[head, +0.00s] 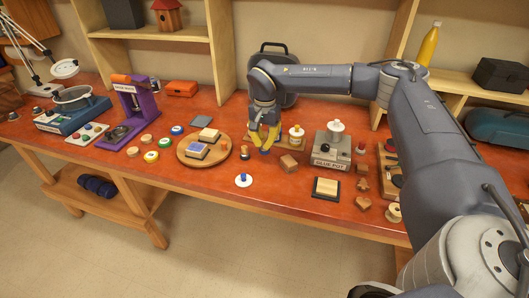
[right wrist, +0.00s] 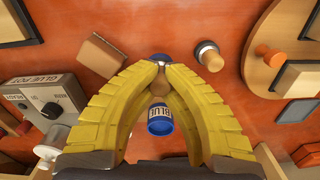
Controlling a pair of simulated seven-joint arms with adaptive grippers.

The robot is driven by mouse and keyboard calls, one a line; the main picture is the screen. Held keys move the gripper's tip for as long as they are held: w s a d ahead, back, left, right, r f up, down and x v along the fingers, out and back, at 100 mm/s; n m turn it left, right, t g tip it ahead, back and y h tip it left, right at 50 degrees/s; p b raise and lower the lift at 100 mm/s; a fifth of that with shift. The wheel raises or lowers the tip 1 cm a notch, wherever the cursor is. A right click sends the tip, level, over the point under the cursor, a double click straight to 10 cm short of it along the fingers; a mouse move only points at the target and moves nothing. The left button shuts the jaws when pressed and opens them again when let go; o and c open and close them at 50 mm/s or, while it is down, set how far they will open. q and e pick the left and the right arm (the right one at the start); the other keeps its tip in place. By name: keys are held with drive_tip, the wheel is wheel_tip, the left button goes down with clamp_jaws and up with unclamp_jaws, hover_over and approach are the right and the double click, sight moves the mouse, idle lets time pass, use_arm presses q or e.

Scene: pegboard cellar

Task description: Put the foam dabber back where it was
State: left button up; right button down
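My right gripper (head: 264,142) has yellow fingers and points down above the orange-red bench. In the right wrist view its fingertips (right wrist: 160,68) close around the wooden knob of the foam dabber (right wrist: 159,76). The dabber's blue end (head: 264,150) shows just below the fingers in the head view. The gap between dabber and bench is hard to judge. A jar labelled BLUE (right wrist: 159,120) shows between the fingers in the right wrist view, apart from the dabber. My left gripper is not in view.
A round wooden board (head: 182,157) with pads stands left of the gripper. A small wooden-knobbed dabber (head: 244,153) stands beside it. A brown block (head: 289,164) and glue pot (head: 331,150) are to the right.

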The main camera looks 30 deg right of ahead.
sight(264, 152)
drive_tip(key=shift+f, duration=2.1)
drive_tip(key=shift+f, duration=0.15)
drive_tip(key=c, duration=1.6)
unclamp_jaws()
wheel_tip(264, 152, up, 12)
drive_tip(key=shift+r, duration=0.2)
drive_tip(key=shift+d, duration=0.1)
